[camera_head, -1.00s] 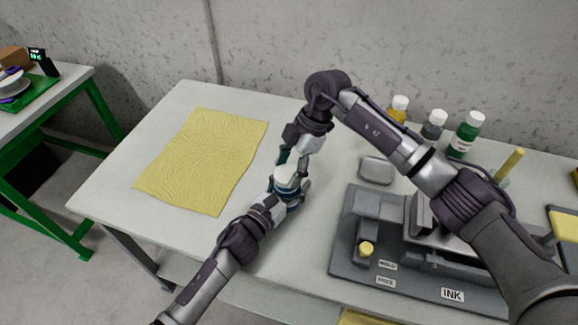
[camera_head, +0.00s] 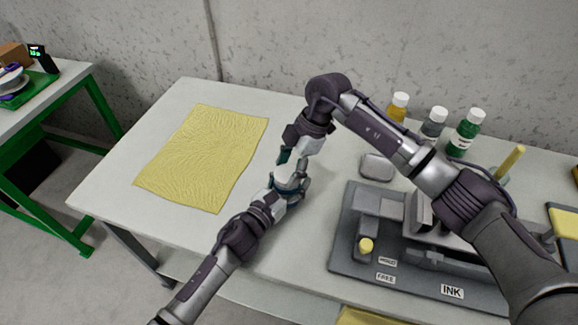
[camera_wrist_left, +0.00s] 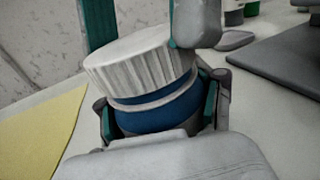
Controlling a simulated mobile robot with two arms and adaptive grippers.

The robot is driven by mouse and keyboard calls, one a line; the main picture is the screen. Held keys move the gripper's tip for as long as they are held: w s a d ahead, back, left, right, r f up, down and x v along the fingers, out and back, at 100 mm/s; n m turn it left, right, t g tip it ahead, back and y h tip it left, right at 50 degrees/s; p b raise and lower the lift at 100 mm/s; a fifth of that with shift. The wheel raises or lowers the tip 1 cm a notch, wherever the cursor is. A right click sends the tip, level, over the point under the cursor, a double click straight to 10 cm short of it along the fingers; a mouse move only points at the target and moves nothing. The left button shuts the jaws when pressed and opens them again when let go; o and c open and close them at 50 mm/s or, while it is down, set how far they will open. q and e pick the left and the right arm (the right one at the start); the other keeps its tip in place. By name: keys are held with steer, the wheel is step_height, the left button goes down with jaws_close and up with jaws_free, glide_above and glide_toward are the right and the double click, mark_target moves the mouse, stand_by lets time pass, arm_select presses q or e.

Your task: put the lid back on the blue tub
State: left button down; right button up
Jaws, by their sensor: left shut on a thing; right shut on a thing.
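The blue tub (camera_wrist_left: 160,111) stands upright between the fingers of my left gripper in the left wrist view. The white ribbed lid (camera_wrist_left: 140,62) is at the tub's mouth, looking slightly tilted; I cannot tell whether it is fully seated. My right gripper (camera_head: 290,163) reaches down from above and is shut on the lid, with its fingers on either side of it. My left gripper (camera_head: 289,190) is shut on the tub, low over the table. In the head view the grippers hide most of the tub and lid.
A yellow cloth (camera_head: 203,157) lies left on the white table (camera_head: 130,205). A grey printing press (camera_head: 390,250) with an INK label stands at right. A small grey tin (camera_head: 377,166) and several bottles, including a green one (camera_head: 465,133), are behind it. Clear table lies around the grippers.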

steer(key=m+t, duration=0.2)
steer(key=m, duration=0.3)
steer(key=shift+s+m, duration=0.15)
steer(key=shift+m, duration=0.15)
steer(key=m+t, duration=0.1)
steer(key=m, duration=0.1)
steer(key=shift+m, duration=0.4)
steer(key=shift+d+m+t, duration=0.1)
steer(key=shift+m+t, duration=0.2)
steer(key=shift+m, duration=0.2)
steer(key=o, duration=0.6)
steer(key=shift+o, duration=1)
